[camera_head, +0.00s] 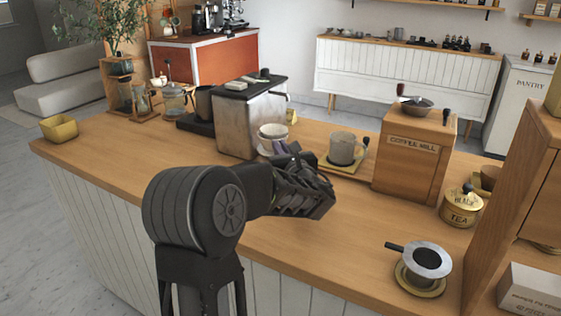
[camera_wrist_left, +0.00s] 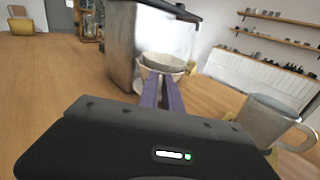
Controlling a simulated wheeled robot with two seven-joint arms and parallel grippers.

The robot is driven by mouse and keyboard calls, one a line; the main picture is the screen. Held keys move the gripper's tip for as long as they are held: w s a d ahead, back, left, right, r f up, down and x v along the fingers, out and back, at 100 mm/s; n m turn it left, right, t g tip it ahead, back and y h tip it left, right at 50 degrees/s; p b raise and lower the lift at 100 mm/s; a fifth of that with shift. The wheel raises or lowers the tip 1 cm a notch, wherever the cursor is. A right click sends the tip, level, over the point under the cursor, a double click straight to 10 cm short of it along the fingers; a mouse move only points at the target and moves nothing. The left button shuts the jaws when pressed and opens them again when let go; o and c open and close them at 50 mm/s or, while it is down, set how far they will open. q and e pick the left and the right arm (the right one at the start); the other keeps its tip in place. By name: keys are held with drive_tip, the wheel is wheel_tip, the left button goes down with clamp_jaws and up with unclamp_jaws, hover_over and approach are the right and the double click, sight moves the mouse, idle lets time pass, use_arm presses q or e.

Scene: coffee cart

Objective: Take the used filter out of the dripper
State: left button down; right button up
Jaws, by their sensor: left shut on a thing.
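My left gripper (camera_head: 286,149) reaches over the counter, and its purple fingers (camera_wrist_left: 163,93) are closed on a pale, flared, cup-shaped thing that looks like the used filter (camera_head: 272,131). In the left wrist view the filter (camera_wrist_left: 164,62) is at the fingertips, in front of the metal box. Whether it touches the counter is hard to tell. A silver round piece with a dark middle and a black handle, which looks like the dripper (camera_head: 428,258), sits on a yellowish round base at the front right, apart from my left gripper. My right gripper is not in view.
A metal box machine (camera_head: 238,125) stands just behind the left gripper. A grey mug (camera_head: 342,149) is close on its right, then the wooden coffee mill (camera_head: 411,158) and the tea tin (camera_head: 460,207). A yellow bin (camera_head: 59,129) is at the far left.

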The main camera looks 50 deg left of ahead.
use_arm(q)
drive_tip(key=shift+f, duration=2)
drive_tip(key=shift+f+b, duration=0.15)
drive_tip(key=shift+b, duration=0.25)
drive_tip(key=c, duration=1.5)
unclamp_jaws()
drive_tip(key=shift+c, duration=0.2)
drive_tip(key=shift+d, duration=0.15)
drive_tip(key=v, duration=1.1)
drive_tip(key=shift+s+d, duration=0.2)
drive_tip(key=shift+d, duration=0.1)
